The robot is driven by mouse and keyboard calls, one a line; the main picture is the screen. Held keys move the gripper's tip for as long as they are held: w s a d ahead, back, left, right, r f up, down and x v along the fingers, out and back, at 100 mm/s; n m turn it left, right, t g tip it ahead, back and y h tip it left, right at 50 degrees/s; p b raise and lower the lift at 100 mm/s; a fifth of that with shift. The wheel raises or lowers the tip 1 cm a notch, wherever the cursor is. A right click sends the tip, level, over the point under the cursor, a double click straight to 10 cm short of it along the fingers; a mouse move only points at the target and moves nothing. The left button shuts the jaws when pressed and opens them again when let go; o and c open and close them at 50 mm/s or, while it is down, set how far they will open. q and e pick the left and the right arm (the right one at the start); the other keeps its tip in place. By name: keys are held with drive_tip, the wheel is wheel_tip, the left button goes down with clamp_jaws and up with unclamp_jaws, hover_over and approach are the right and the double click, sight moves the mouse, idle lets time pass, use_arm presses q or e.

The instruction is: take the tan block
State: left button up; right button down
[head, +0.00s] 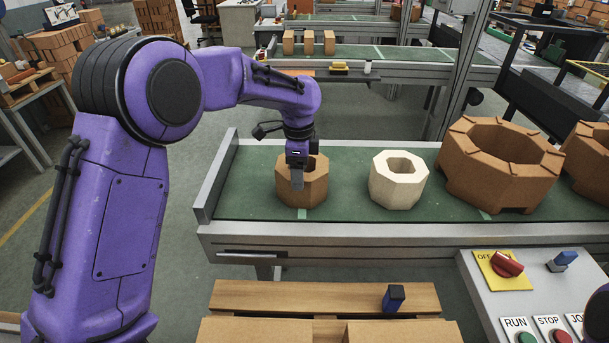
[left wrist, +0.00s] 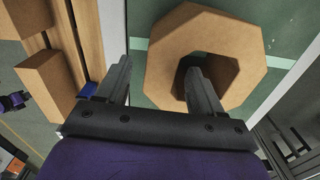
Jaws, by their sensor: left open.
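The tan block (head: 316,187) is an eight-sided ring with a hole through it, standing on the green conveyor belt at its left end. It also shows in the left wrist view (left wrist: 180,40). My left gripper (head: 297,183) is over its near left wall, pointing down. In the left wrist view the gripper (left wrist: 160,75) is open, with one finger over or in the hole and the other outside the wall. I cannot tell whether either finger touches the block.
A cream ring block (head: 398,194) stands to the right on the belt (head: 345,212), then a large brown ring (head: 500,175). The belt's metal end plate (head: 215,178) is close on the left. A control panel (head: 530,285) and a wooden pallet (head: 300,296) are in front.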

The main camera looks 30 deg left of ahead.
use_arm(q)
wheel_tip(320, 180, down, 6)
drive_tip(key=shift+w+f+p, duration=0.1)
drive_tip(key=shift+f+p, duration=0.05)
drive_tip(key=shift+p, duration=0.25)
drive_tip(key=shift+d, duration=0.1)
clamp_jaws()
idle(1.0)
drive_tip(key=shift+w, duration=0.15)
